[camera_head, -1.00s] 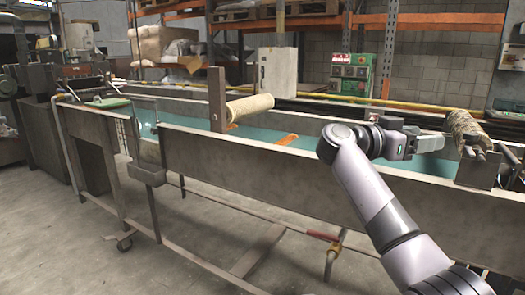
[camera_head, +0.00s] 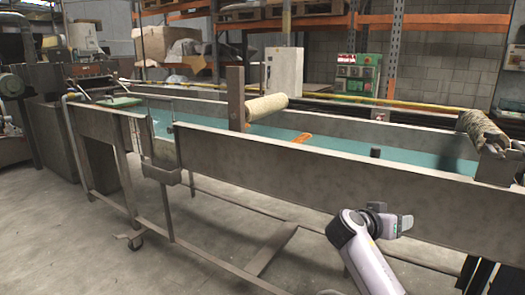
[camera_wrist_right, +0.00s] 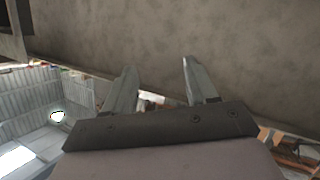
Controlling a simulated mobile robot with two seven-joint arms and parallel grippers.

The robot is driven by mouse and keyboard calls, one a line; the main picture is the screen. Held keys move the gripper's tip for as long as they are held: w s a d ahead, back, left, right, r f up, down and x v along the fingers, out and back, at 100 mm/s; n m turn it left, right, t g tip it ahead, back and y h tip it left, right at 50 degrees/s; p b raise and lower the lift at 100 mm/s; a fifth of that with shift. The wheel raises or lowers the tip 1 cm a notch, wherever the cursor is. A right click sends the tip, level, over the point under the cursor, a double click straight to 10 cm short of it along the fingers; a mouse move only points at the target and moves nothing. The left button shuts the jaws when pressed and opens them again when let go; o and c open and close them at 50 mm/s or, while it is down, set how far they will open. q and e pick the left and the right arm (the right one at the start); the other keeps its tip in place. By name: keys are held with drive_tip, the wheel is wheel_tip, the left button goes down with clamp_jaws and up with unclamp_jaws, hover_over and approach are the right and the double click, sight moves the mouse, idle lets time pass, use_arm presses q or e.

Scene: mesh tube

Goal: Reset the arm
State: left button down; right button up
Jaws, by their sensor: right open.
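My right gripper (camera_head: 405,222) is low at the lower right of the head view, in front of the long trough's near wall. In the right wrist view its two fingers (camera_wrist_right: 159,68) stand apart with nothing between them. The mesh tube (camera_head: 484,132) sits on a holder at the right end of the trough, above and right of my gripper and well apart from it. A pale roll (camera_head: 262,107) sticks out from an upright post in the middle of the trough. My left gripper is not in view.
The long metal trough (camera_head: 290,172) with a teal inside crosses the view. Its wall fills the upper part of the right wrist view (camera_wrist_right: 230,40). The concrete floor (camera_head: 210,265) in front is open, apart from the trough's legs and pipes. Orange shelving (camera_head: 390,50) stands behind.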

drive_tip(key=s+a+f+n+y, duration=0.25)
drive_tip(key=s+f, duration=0.25)
drive_tip(key=f, duration=0.3)
drive_tip(key=s+a+f+n+t+y, duration=0.15)
drive_tip(key=s+f+y, duration=0.25)
drive_tip(key=f, duration=0.4)
drive_tip(key=s+a+f+n+y, duration=0.25)
drive_tip(key=s+f, duration=0.25)
drive_tip(key=f, duration=0.3)
drive_tip(key=s+a+f+n+y, duration=0.1)
drive_tip(key=s+a+n+y, duration=0.15)
drive_tip(key=s, duration=0.75)
drive_tip(key=s+a+f+n+y, duration=0.1)
drive_tip(key=s+a+y, duration=0.25)
drive_tip(key=s, duration=0.65)
use_arm(q)
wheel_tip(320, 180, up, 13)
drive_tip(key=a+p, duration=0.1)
drive_tip(key=p, duration=1.4)
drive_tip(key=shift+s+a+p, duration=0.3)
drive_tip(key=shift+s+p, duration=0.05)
drive_tip(key=shift+p, duration=0.05)
use_arm(e)
wheel_tip(320, 180, up, 13)
drive_tip(key=d, duration=0.2)
drive_tip(key=shift+s+d+r+t+h, duration=0.15)
drive_tip(key=shift+s+t+h, duration=0.05)
drive_tip(key=shift+t+h, duration=0.2)
